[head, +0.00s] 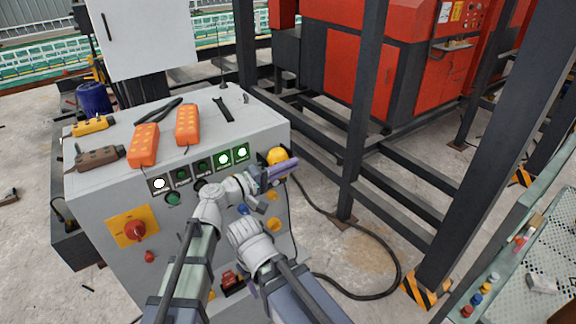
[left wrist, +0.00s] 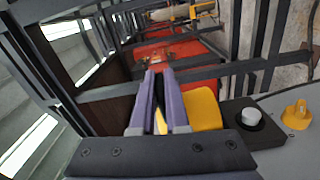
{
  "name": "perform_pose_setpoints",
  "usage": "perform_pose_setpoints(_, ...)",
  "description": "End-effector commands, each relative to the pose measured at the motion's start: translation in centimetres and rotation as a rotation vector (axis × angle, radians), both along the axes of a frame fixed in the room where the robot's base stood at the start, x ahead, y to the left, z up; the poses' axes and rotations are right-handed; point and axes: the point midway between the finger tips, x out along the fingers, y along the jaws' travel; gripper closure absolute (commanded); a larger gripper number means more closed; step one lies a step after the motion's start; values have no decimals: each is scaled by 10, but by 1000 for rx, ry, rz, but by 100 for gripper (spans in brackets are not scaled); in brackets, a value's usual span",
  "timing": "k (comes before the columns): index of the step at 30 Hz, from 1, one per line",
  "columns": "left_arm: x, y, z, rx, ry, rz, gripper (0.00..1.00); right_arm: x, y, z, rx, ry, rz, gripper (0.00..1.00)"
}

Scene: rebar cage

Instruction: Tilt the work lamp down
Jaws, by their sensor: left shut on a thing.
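The work lamp (head: 278,156) is a yellow rounded thing at the right edge of the grey control cabinet's front. It also shows in the left wrist view as a yellow block (left wrist: 204,108) just right of the fingers. My left gripper (head: 281,169) has purple fingers that lie across the lamp's lower part in the head view. In the left wrist view the left gripper (left wrist: 162,105) is closed on a narrow black and yellow part between its fingers. The fingers hide part of the lamp. I cannot make out my right gripper.
The grey control cabinet (head: 110,215) carries lit buttons, a red rotary switch (head: 135,230) and orange pendants (head: 187,124) on top. Dark steel posts (head: 362,110) stand close to the right. A black cable (head: 392,255) loops on the floor.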

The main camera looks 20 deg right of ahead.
Motion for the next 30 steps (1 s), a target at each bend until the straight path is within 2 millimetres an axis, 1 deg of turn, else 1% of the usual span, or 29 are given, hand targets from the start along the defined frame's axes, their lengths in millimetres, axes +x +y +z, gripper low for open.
perform_pose_setpoints(9, -1, 0, -5, 28, -75, 0, 100, 0, 0, -5, 0, 0, 0, 50)
perform_pose_setpoints(23, -2, 0, -6, 34, -84, -1, 100, 0, 0, -6, 0, 0, 0, 50)
perform_pose_setpoints(24, -2, 0, -6, 34, -84, -1, 84, 0, 0, -6, 0, 0, 0, 50)
perform_pose_setpoints(30, -2, 0, -6, 31, -83, -1, 62, 0, 0, -5, 0, 0, 0, 50)
